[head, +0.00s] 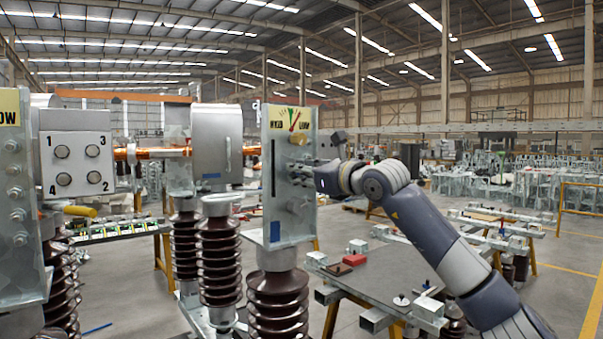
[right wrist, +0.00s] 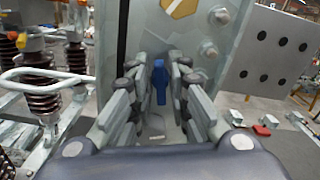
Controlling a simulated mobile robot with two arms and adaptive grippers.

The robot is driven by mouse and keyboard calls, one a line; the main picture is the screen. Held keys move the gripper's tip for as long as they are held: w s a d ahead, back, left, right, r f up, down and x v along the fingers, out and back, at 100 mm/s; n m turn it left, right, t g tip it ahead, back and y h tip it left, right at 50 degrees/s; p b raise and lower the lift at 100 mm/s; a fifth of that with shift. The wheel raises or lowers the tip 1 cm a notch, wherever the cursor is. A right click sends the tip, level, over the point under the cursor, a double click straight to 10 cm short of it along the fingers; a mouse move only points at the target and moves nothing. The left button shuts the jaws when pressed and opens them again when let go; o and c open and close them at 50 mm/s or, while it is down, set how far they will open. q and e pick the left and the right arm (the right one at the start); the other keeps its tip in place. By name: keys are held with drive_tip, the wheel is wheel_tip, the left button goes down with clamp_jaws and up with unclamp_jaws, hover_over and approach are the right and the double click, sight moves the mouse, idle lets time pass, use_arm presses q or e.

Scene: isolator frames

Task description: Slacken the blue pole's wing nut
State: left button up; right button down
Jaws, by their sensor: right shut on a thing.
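The blue pole is a galvanized plate head (head: 283,215) with a small blue mark low on its face, on a brown ribbed insulator (head: 278,300) in the head view. A gauge with a green and red pointer tops it. My right gripper (head: 322,178) reaches its right side from the right. In the head view the nut is hidden. My left gripper is not in view.
Another pole with a numbered box (head: 77,150) stands at the far left. A grey cylinder housing (head: 217,143) is behind the blue pole. A low bench (head: 385,300) with loose parts and a red block (head: 354,260) lies below my right arm.

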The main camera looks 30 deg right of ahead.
drive_tip(key=shift+a+f+n+p, duration=0.1)
drive_tip(key=shift+f+n+p, duration=0.5)
drive_tip(key=shift+n, duration=4.05)
drive_tip(key=shift+f+n+p, duration=0.1)
drive_tip(key=shift+n+p, duration=1)
drive_tip(key=shift+n, duration=3.6)
drive_tip(key=shift+a+f+n+p, duration=0.1)
drive_tip(key=shift+f+n+p, duration=0.5)
drive_tip(key=shift+n, duration=4.05)
drive_tip(key=shift+r, duration=0.25)
drive_tip(key=c, duration=1.6)
unclamp_jaws()
drive_tip(key=shift+c, duration=0.2)
drive_tip(key=shift+d+r+p, duration=0.1)
drive_tip(key=shift+r+p, duration=0.1)
drive_tip(key=shift+p, duration=0.1)
